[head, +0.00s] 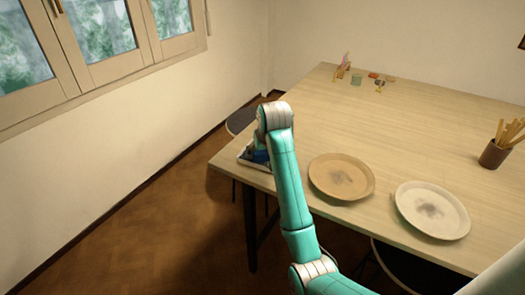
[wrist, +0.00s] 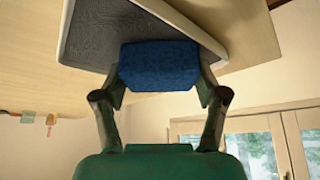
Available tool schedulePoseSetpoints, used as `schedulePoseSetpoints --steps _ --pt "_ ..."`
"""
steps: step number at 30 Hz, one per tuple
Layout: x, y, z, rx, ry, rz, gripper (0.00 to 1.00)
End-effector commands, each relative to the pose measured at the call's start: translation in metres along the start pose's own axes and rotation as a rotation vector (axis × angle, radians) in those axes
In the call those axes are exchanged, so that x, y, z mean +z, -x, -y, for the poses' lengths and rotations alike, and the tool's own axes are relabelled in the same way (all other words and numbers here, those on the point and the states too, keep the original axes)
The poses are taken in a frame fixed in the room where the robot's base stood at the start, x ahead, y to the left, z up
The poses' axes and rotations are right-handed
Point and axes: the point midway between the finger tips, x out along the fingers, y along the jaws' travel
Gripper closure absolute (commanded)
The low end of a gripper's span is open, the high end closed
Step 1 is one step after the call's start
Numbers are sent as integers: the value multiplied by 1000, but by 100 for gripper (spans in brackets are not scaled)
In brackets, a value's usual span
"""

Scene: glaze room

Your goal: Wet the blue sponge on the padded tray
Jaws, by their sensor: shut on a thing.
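The blue sponge (wrist: 158,66) is between the two fingers of my gripper (wrist: 160,82) in the wrist view, and the fingers are shut on its sides. The padded tray (wrist: 188,18), with a dark grey pad and a pale rim, lies just beyond the sponge. I cannot tell whether the sponge touches the pad. In the head view the tray (head: 243,159) sits at the near left corner of the table. My arm hides much of it and most of my gripper there; a bit of blue (head: 261,156) shows beside the arm.
A tan plate (head: 341,176) and a white plate (head: 432,210) stand right of my arm on the table. A brown cup of wooden tools (head: 495,153) is at the right. The table's middle is clear.

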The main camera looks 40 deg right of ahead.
Motion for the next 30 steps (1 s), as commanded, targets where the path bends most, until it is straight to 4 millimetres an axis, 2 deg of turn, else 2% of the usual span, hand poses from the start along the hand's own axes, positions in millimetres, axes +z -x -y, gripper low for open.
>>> schedulePoseSetpoints --steps 11,30 --pt "-1 2 0 0 0 2 56" --pt "-23 40 0 0 0 -1 56"
